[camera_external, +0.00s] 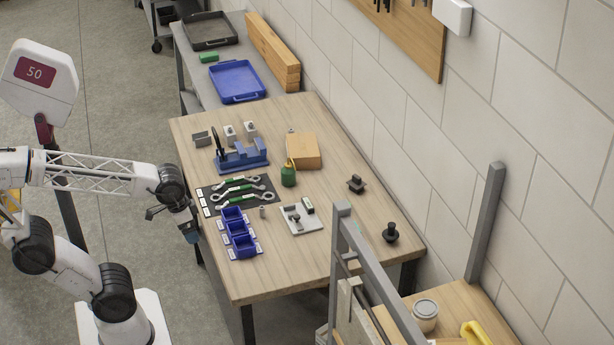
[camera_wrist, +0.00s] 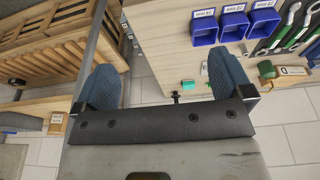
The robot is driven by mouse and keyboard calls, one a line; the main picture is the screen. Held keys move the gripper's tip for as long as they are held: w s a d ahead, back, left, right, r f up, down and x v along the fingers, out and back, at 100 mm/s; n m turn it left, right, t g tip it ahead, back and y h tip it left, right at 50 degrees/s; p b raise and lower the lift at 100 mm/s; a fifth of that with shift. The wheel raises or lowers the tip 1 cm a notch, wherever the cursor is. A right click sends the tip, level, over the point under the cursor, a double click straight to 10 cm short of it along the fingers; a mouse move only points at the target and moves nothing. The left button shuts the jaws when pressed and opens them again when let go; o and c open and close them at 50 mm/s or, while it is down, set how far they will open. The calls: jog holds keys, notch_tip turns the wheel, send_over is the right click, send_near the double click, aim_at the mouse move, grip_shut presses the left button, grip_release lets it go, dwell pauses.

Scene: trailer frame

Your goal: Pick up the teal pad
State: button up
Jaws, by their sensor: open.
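The teal pad (camera_wrist: 188,84) is a small flat block on the wooden table top, seen between my fingers in the wrist view, closer to the right finger. My gripper (camera_external: 188,226) hangs off the left side of the table, beside the blue bins and well apart from the pad. In the wrist view its two blue-grey fingers (camera_wrist: 166,82) are spread wide with nothing held between them.
Blue bins (camera_external: 239,233), a dark mat with wrenches (camera_external: 240,192) and a grey plate (camera_external: 301,218) lie on the table (camera_external: 290,276). A black knob (camera_external: 391,232) stands right of the pad. The grey post (camera_external: 357,250) rises at the front right.

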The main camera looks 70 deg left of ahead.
jog(key=shift+w, duration=0.1)
jog(key=w+a+f+m+t, duration=0.25)
jog(key=w+m, duration=0.65)
jog(key=w, duration=0.6)
jog(key=w+a+f+m+t, duration=0.1)
jog(key=w+f+m+t, duration=0.2)
jog(key=w+m, duration=0.85)
jog(key=w+f+m+t, duration=0.1)
jog(key=w+f+m, duration=0.3)
jog(key=w, duration=0.2)
jog(key=w+a+f+m+t, duration=0.1)
jog(key=w+f+m+t, duration=0.1)
jog(key=w+f+m, duration=0.3)
jog(key=w+a+f+m+t, duration=0.1)
jog(key=w+f+m, duration=0.3)
jog(key=w, duration=0.5)
jog(key=shift+w+f+m+t, duration=0.25)
jog(key=shift+f+m+t, duration=0.1)
jog(key=shift+m+t, duration=0.25)
jog(key=shift+w+f+m, duration=0.35)
jog(key=shift+f+m, duration=0.15)
jog(key=shift+m, duration=0.15)
jog(key=shift+w, duration=0.1)
jog(key=shift+x, duration=1.2)
jog(key=shift+w, duration=0.1)
